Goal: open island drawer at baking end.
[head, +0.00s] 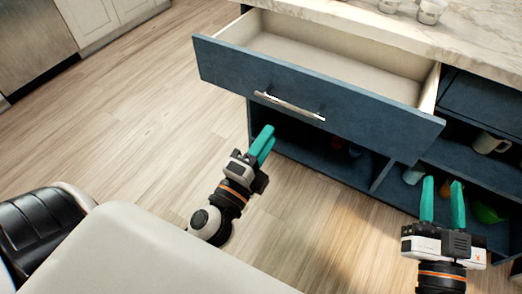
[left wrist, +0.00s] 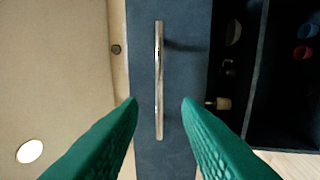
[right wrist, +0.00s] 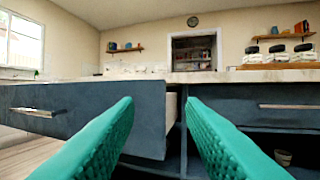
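The blue island drawer (head: 320,101) is pulled well out from under the marble top, and its pale empty inside shows. Its metal bar handle (head: 290,105) is on the front; it also shows in the left wrist view (left wrist: 159,80). My left gripper (head: 262,143) is just in front of and below the handle, apart from it. In the left wrist view its green fingers are spread with nothing between them, the handle beyond them. My right gripper (head: 442,200) is open and empty in front of the lower shelves, to the right of the drawer.
Open shelves below the drawer hold a white mug (head: 490,143), a green bowl (head: 487,212) and other items. Jars (head: 430,11) stand on the marble counter (head: 370,28). Another closed drawer (right wrist: 290,115) is to the right. The wood floor at left is clear.

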